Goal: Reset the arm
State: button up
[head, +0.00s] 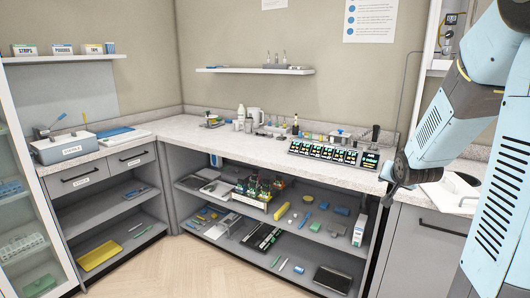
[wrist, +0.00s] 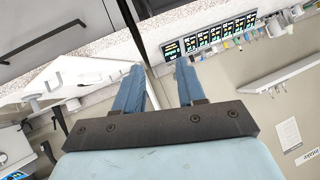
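My gripper (wrist: 160,70) shows in the wrist view as two blue fingers standing apart, with nothing between them. It is open and empty. In the head view my light-blue arm comes in from the right. My gripper (head: 389,192) is at the right part of the long counter (head: 200,133), seen small and dark, with its fingers hard to make out. I cannot tell its exact height over the counter edge.
A row of lit displays (head: 335,153) stands on the counter left of my gripper; it also shows in the wrist view (wrist: 210,37). A white tray-like object (head: 447,195) lies to the right. Shelves below hold several items, including a bottle crate (head: 251,201). The wooden floor (head: 160,262) is clear.

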jog(key=s+a+r+n+g, duration=0.1)
jog(key=s+a+r+n, duration=0.1)
jog(key=s, duration=0.7)
jog(key=s+a+r+n+g+y, duration=0.1)
jog(key=s+a+r+n+g, duration=0.1)
jog(key=s+a+r, duration=0.2)
jog(key=s+a+r+n+g+y, duration=0.1)
jog(key=s+a+r+n+g, duration=0.1)
jog(key=s+a, duration=0.6)
jog(key=s+r, duration=0.1)
jog(key=s, duration=0.5)
jog(key=shift+s+a+r, duration=0.25)
jog(key=shift+s+r, duration=0.15)
